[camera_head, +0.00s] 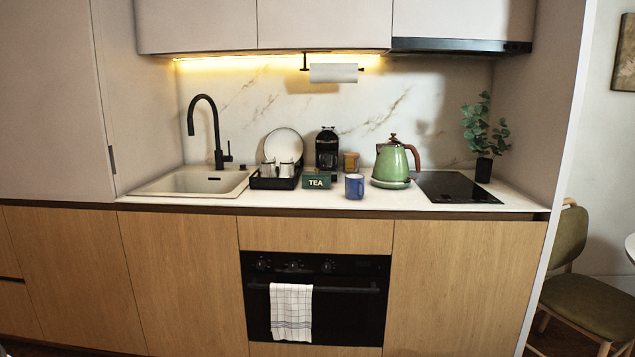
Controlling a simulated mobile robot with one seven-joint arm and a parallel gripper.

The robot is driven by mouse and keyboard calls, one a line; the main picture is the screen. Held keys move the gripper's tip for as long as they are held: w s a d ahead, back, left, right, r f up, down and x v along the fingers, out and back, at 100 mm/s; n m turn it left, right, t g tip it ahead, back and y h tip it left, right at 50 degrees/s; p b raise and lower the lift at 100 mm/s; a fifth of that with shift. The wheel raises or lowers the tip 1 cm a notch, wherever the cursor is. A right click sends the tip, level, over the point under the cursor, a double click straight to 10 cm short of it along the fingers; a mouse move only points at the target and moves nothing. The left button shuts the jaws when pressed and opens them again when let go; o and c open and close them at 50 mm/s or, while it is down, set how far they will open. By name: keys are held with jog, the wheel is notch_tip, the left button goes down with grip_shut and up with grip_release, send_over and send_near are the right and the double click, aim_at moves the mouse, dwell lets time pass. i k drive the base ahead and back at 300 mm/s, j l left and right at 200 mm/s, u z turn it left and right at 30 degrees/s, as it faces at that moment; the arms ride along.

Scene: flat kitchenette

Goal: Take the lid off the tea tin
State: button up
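The tea tin (317,182) is a small dark green box with the word TEA in light letters on its front. It stands on the white counter near the front edge, between the dish rack and a blue mug. Its lid cannot be told apart from its body at this size. My gripper is not in view, and nothing is touching the tin from the front.
A blue mug (354,187) stands close to the tin's right. A black dish rack (273,183) with cups and a plate is to its left. A coffee machine (327,150) and a small jar (350,162) stand behind. A green kettle (390,163) is further right.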

aim_at(323, 173)
jog(key=i+j, duration=0.1)
jog(key=i, duration=0.6)
jog(key=i+j, duration=0.15)
jog(key=i, duration=0.55)
jog(key=i+j, duration=0.1)
jog(key=i, duration=0.6)
jog(key=i+j, duration=0.15)
jog(key=i, duration=0.55)
